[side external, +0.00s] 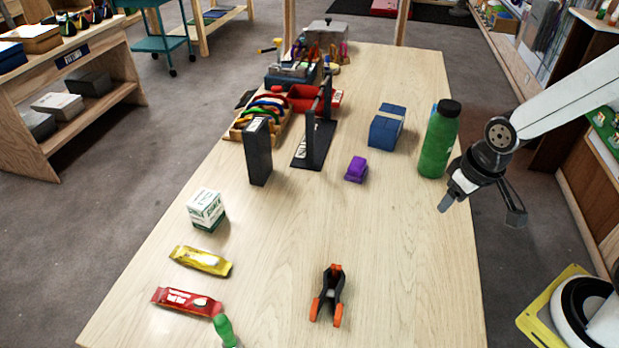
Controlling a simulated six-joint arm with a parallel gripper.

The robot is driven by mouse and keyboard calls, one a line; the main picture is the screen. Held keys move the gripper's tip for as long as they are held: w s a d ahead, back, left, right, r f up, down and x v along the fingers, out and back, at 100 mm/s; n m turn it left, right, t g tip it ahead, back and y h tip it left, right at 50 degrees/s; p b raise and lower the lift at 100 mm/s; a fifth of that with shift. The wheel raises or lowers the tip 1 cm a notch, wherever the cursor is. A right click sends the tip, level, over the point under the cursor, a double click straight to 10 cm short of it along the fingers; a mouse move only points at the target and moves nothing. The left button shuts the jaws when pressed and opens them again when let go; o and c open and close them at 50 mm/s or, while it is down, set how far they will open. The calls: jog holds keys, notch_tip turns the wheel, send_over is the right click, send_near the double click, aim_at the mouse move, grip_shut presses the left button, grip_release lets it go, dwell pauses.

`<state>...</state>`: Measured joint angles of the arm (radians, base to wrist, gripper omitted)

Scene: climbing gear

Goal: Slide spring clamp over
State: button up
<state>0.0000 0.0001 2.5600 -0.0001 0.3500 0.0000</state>
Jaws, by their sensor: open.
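The spring clamp (329,296), black with orange tips and handle ends, lies on the bare front part of the wooden table. My gripper (481,213) is open and empty at the right edge of the table, above it and well to the right of and behind the clamp. Its two fingers are spread apart and touch nothing that I can see.
A green bottle (438,140) stands nearest my gripper. A purple block (356,169), blue box (386,127), black upright box (257,152) and black rack (314,145) stand farther back. A white box (206,209), yellow packet (200,261) and red packet (186,301) lie left. Table around the clamp is clear.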

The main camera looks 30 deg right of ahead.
jog(key=c, duration=0.6)
jog(key=shift+w+a, duration=0.15)
jog(key=shift+a, duration=0.15)
grip_shut()
jog(key=w+a+r+m+g, duration=0.15)
jog(key=a+m, duration=0.25)
jog(key=a, duration=1.3)
jog(key=s+a+m, duration=0.2)
jog(key=s+a, duration=0.1)
jog(key=a, duration=0.5)
jog(key=s+a+m+g, duration=0.1)
jog(key=s+a+m, duration=0.2)
jog(key=a, duration=0.6)
jog(key=shift+s, duration=0.8)
